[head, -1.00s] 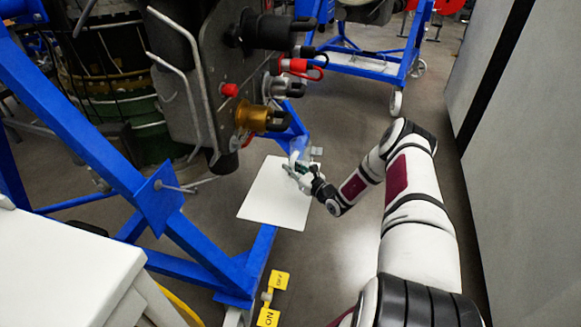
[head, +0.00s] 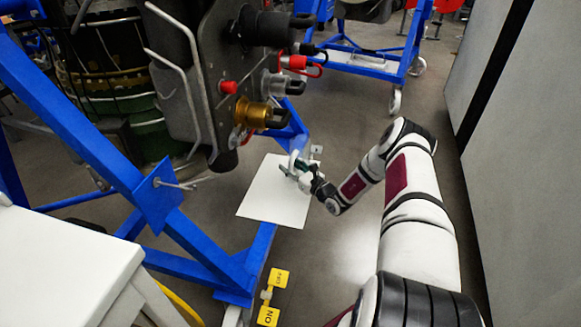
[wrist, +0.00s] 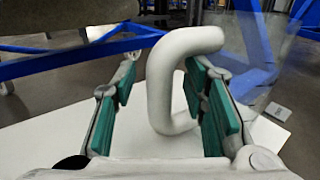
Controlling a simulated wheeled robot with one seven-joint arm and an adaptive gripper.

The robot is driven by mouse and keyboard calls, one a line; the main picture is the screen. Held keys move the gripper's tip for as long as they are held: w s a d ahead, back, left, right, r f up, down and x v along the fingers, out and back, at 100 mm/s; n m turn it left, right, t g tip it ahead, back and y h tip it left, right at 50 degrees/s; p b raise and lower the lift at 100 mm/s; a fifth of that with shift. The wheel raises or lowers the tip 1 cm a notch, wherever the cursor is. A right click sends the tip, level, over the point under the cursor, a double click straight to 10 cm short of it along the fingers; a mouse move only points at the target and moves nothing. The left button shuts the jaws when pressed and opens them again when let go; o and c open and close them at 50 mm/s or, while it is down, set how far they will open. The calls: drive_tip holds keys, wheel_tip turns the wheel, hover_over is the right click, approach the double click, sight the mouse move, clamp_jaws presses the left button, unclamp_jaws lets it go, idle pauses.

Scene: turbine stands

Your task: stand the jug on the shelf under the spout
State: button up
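The jug's thick white C-shaped handle (wrist: 160,85) stands upright between my fingers in the wrist view. A see-through shape to its right looks like the jug's clear body (wrist: 252,45). My gripper (wrist: 160,105) is open around the handle; the right green pad is close to it or touching, and the left pad is clearly apart. In the head view my gripper (head: 290,167) is over the right part of the white shelf (head: 268,205). The jug is hard to make out there. I cannot tell whether its base touches the shelf. A dark spout (head: 223,160) hangs above the shelf's left edge.
A brass fitting (head: 254,113) and capped connectors stick out from the machine above the shelf. Blue frame beams (head: 190,240) run left and below. A white table (head: 60,260) is at lower left. Grey floor (head: 345,230) lies open right of the shelf.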

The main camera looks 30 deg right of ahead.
drive_tip(key=shift+o, duration=0.5)
drive_tip(key=shift+s+d+p, duration=0.15)
drive_tip(key=shift+s+p, duration=0.25)
drive_tip(key=shift+s, duration=0.4)
drive_tip(key=shift+s+d+p, duration=0.2)
drive_tip(key=shift+s+p, duration=0.35)
drive_tip(key=shift+s, duration=0.8)
drive_tip(key=shift+s+d+p, duration=0.15)
drive_tip(key=shift+s+p, duration=0.35)
drive_tip(key=shift+s, duration=0.85)
